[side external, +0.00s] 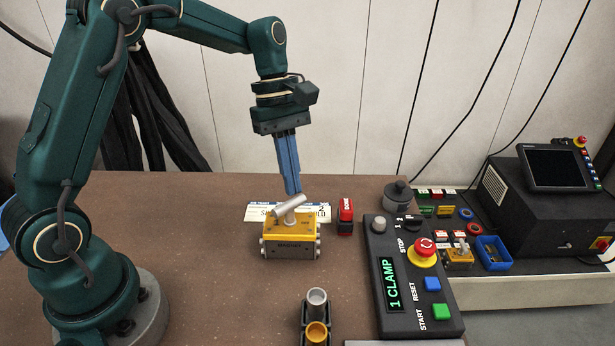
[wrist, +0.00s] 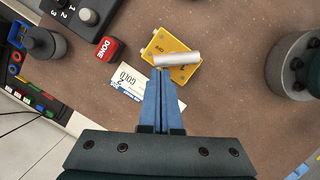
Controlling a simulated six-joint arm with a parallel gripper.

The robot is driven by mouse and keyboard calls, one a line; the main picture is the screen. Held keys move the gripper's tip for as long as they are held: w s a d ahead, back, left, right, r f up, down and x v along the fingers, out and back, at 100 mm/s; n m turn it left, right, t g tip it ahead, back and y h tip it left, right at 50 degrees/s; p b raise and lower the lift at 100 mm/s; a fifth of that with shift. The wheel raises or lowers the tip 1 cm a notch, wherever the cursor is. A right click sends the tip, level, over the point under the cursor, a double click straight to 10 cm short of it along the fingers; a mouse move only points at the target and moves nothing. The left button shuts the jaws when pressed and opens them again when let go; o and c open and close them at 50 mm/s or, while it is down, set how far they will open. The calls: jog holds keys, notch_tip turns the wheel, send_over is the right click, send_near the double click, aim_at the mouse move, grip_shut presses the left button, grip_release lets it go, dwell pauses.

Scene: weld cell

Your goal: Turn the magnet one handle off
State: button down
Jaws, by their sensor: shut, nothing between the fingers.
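A yellow switchable magnet (side external: 291,240) sits on the brown table, with a silver handle (side external: 289,206) on its top. In the wrist view the fingertips (wrist: 160,72) end close to the handle's near side. I cannot tell whether they touch it.
A white printed card (side external: 262,212) lies behind the magnet, and a red DONE block (side external: 345,216) stands to its right. A control panel (side external: 390,290) with buttons and a "1 CLAMP" display is further right. Two cups (side external: 317,318) stand in front. The table's left part is clear.

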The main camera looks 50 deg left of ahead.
jog(key=shift+w+d+m+g+y, duration=0.1)
jog(key=shift+d+m+g, duration=0.15)
jog(key=shift+m, duration=0.6)
jog(key=shift+w+d+m+g+y, duration=0.1)
jog(key=shift+w+d+m+g, duration=0.1)
jog(key=shift+m, duration=0.6)
jog(key=shift+w+d+m+g+y, duration=0.1)
jog(key=shift+d+m+g, duration=0.15)
jog(key=shift+m, duration=0.6)
jog(key=shift+d, duration=0.2)
dwell(0.5)
notch_tip(320, 180, up, 10)
jog(key=r+t, duration=0.1)
send_over(297, 213)
jog(key=s+r+m+t+y, duration=0.1)
jog(key=s+r+m+t, duration=0.15)
jog(key=s, duration=0.45)
jog(key=s+f+m+t+y, duration=0.1)
jog(key=s+f+m+t, duration=0.3)
jog(key=s+f+m, duration=0.3)
jog(key=shift+s+a+f+m+y, duration=0.35)
jog(key=shift+s+a+f, duration=0.1)
jog(key=shift+s, duration=0.1)
